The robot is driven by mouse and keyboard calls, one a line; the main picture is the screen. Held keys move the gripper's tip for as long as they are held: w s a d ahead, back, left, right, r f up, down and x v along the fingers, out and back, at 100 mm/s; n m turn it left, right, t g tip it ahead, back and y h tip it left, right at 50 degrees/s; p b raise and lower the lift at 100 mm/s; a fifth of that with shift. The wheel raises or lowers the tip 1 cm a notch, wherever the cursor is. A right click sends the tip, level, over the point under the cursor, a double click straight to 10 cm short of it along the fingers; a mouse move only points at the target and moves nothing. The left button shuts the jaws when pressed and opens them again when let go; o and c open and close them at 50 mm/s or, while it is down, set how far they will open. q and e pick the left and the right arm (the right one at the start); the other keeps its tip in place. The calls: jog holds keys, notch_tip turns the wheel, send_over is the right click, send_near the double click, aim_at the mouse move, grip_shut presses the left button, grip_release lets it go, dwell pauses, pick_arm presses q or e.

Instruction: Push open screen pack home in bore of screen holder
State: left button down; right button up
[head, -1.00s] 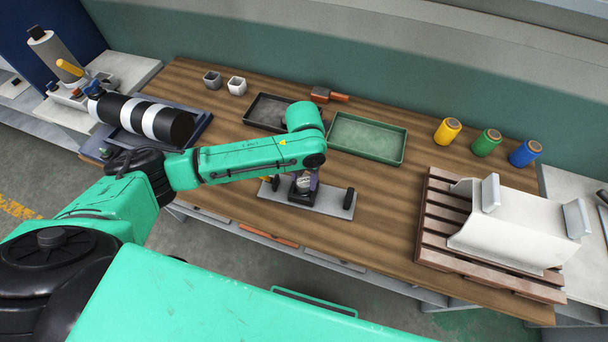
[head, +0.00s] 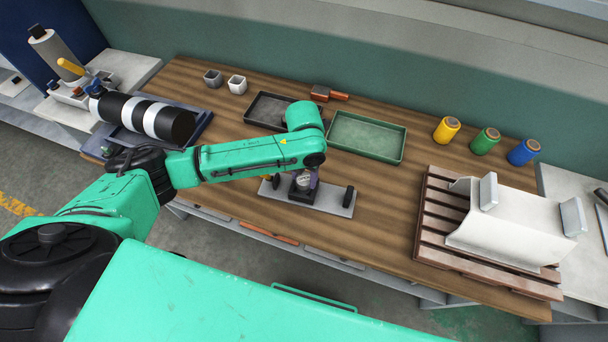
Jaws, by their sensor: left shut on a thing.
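The screen holder (head: 332,201) is a flat grey plate with upright black grips, lying near the front edge of the wooden bench. My left gripper (head: 303,188) points down over the middle of the plate, at the bore. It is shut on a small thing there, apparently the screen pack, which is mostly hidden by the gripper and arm. How deep the pack sits in the bore cannot be told. My right gripper is out of view.
Behind the arm lie a dark tray (head: 260,103) and a green tray (head: 366,153). A black-and-white roll (head: 130,110) is at left. Yellow, green and blue spools stand at the back right.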

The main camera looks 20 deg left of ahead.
pick_arm(q)
jog(key=shift+p, duration=0.35)
dwell(0.6)
jog(key=shift+p, duration=0.35)
jog(key=shift+f+b, duration=0.65)
jog(key=shift+f, duration=0.4)
jog(key=shift+c, duration=0.9)
grip_release()
jog(key=shift+r, duration=0.1)
